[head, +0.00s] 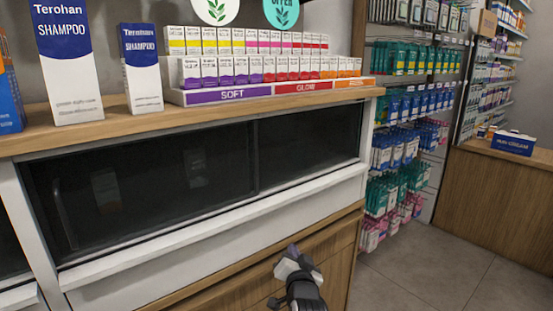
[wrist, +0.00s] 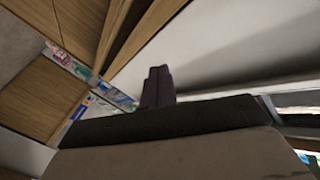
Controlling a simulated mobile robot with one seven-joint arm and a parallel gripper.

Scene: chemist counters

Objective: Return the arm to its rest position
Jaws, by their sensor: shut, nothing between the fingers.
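My gripper (head: 291,250) shows low in the head view, in front of the wooden lower front of the counter. Its fingers are together with nothing between them. In the wrist view the shut fingers (wrist: 157,87) stick up as a dark narrow shape beyond the gripper body. The gripper is below the counter's dark glass front (head: 210,160). I cannot tell how far it is from the wood.
The wooden counter top (head: 190,125) holds shampoo boxes (head: 68,60) and a stepped display of small boxes (head: 265,70). Hanging racks of packets (head: 400,130) stand to the right. The grey floor (head: 455,260) at the lower right is clear. Another wooden counter (head: 510,195) stands beyond.

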